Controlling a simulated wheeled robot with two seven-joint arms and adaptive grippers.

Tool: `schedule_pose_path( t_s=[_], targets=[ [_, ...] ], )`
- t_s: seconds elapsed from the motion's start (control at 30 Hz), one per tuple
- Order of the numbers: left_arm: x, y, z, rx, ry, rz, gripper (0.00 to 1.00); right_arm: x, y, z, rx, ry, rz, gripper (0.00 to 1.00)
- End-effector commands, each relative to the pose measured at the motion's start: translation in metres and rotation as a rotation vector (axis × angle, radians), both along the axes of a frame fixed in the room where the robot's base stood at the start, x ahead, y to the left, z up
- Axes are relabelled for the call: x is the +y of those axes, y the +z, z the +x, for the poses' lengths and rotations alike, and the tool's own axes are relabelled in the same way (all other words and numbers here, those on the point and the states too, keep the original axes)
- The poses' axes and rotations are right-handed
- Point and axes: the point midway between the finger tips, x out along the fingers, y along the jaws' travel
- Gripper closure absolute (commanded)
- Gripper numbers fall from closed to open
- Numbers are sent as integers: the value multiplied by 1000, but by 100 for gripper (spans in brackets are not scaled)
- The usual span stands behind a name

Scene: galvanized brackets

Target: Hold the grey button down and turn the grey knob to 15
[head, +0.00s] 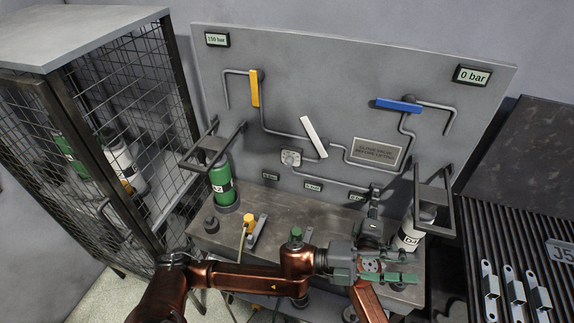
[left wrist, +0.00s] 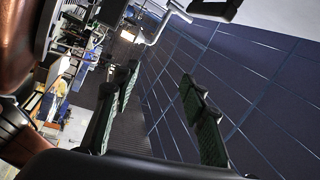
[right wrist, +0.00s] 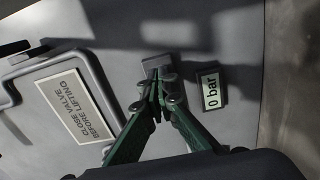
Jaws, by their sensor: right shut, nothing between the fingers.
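The back panel (head: 330,90) carries a round grey part (head: 291,158), which looks like the knob; its setting is too small to read. In the right wrist view, a small grey block (right wrist: 157,63), apparently the button, sits beside a 0 bar display (right wrist: 210,90). My right gripper (right wrist: 157,80) is shut and empty, its tips at the block and partly covering it; I cannot tell whether it is pressed in. In the head view my right gripper (head: 375,190) hides the block. My left gripper (head: 405,278) is open and empty, in front of the panel and pointing right.
A warning sign (head: 378,151), pipes and yellow, white (head: 314,137) and blue (head: 398,105) levers are on the panel. A green cylinder (head: 222,185) and a white one (head: 411,235) stand at the bench (head: 290,213) ends. A mesh cage (head: 130,90) is left; brackets (head: 515,290) lie right.

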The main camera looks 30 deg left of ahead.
Motion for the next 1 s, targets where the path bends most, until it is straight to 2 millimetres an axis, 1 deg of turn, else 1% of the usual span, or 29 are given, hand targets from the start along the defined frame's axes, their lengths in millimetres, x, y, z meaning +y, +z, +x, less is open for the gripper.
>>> schedule_pose_path(
  t_s=[0.07, 0.1, 0.17, 0.2, 0.27, 0.3, 0.37, 0.4, 0.47, 0.5, 0.6, 0.7, 0.8, 0.87, 1.0],
  targets=[
    [25, 8, 25, 133, 106, -82, 60, 0, 0, 0, 0, -1, 0, 100],
    [43, 10, 39, 209, 170, -131, 60, 0, 0, 0, 0, -1, 0, 100],
    [76, 12, 60, 328, 270, -219, 60, 0, 0, 0, 0, -1, 0, 100],
    [102, 11, 73, 405, 339, -285, 60, -1, 0, 0, 0, -1, 0, 100],
    [145, 6, 89, 517, 446, -394, 60, 0, 0, 0, 0, -1, 0, 100],
    [177, 2, 98, 588, 519, -473, 60, 0, 0, 0, 0, -1, 0, 100],
    [225, -8, 105, 681, 623, -595, 60, 0, 0, 0, 0, -1, 0, 100],
    [255, -15, 106, 733, 685, -674, 60, 0, 0, 0, 0, -1, 0, 100],
    [297, -26, 105, 792, 768, -783, 60, 0, 0, 0, 0, -1, 0, 100],
    [321, -33, 102, 823, 816, -848, 60, 0, 0, 0, 0, -1, 0, 100],
    [369, -47, 91, 875, 910, -985, 60, 0, 0, 0, 0, -1, 0, 100],
    [400, -56, 82, 899, 969, -1074, 60, 0, 0, 0, 0, 0, 0, 100],
    [415, -61, 78, 910, 997, -1121, 60, 0, 0, 0, -1, 0, 0, 100],
    [419, -62, 80, 912, 1002, -1132, 60, 0, 1, 0, -1, 0, 0, 100],
    [422, -61, 97, 910, 1003, -1132, 60, 0, 1, 0, -1, 0, 0, 100]
  ],
)
